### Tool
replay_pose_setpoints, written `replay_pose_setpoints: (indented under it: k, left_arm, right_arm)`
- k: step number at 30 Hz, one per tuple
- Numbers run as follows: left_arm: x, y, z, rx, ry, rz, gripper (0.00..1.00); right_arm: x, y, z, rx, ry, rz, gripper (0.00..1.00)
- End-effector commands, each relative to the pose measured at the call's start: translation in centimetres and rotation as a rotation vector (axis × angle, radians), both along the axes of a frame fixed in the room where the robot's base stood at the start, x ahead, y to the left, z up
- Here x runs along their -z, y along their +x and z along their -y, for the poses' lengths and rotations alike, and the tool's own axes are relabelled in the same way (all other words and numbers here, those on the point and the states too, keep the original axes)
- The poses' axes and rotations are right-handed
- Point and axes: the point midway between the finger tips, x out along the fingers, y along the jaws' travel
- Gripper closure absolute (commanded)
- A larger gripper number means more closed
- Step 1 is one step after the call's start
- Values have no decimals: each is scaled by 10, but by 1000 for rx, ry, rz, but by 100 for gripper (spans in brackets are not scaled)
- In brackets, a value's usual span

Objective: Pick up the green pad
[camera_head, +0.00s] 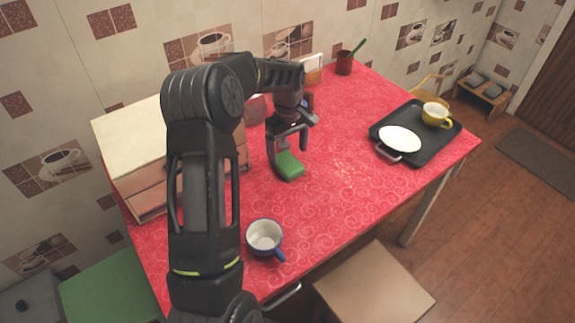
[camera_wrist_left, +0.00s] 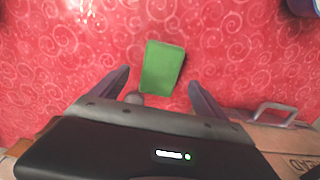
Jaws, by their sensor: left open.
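The green pad (camera_head: 288,166) is a small rectangular block on the red patterned oilcloth, near the middle of the table. It also shows in the left wrist view (camera_wrist_left: 162,67), just beyond and between the fingertips. My left gripper (camera_head: 287,150) is above the pad and points down at it. Its fingers (camera_wrist_left: 157,82) are apart, one to each side of the pad's near end, with nothing held. Whether they touch the pad cannot be told. My right gripper does not show.
A blue-and-white cup (camera_head: 265,236) stands at the front. A black tray (camera_head: 421,154) with a white plate (camera_head: 400,138) and a yellow cup (camera_head: 435,115) is at the right. A wooden box (camera_head: 146,191) is at the left, a dark red cup (camera_head: 344,63) at the back.

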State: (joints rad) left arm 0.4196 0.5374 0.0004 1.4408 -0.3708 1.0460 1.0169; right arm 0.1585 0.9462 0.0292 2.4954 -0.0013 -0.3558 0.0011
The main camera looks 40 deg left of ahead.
Motion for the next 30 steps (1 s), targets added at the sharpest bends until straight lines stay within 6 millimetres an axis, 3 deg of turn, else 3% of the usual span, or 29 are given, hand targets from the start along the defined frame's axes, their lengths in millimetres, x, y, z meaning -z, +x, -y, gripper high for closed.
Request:
replay_pose_setpoints:
  k: [12, 30]
  left_arm:
    - [49, -1, 0, 0, -1, -3, 15]
    - [49, -1, 0, 0, -1, 0, 15]
  right_arm:
    - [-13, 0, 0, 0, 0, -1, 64]
    - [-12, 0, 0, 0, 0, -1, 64]
